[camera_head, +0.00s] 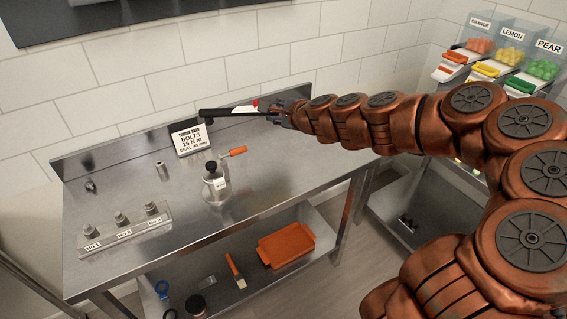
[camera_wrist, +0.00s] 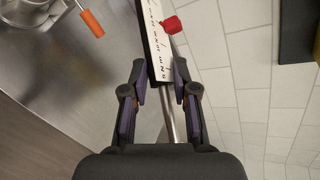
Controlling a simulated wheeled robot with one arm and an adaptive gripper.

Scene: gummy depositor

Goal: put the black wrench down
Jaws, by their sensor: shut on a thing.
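The black wrench (camera_head: 222,111) has a long black end, a white scale with dark marks and a small red knob. In the head view it lies about level across the back of the steel bench (camera_head: 270,150), seemingly held above it. Its black end reaches left over the top of the sign card. My gripper (camera_head: 283,110) is at its right end. In the wrist view my gripper (camera_wrist: 160,82) is shut on the black wrench (camera_wrist: 156,42), with a finger on each side. The wrench's far end is out of that view.
The sign card (camera_head: 190,140) stands at the bench's back. A metal pot with an orange handle (camera_head: 215,183) stands mid-bench. The bench's right part is clear. An orange tray (camera_head: 286,245) lies on the lower shelf. Candy bins (camera_head: 500,65) stand right.

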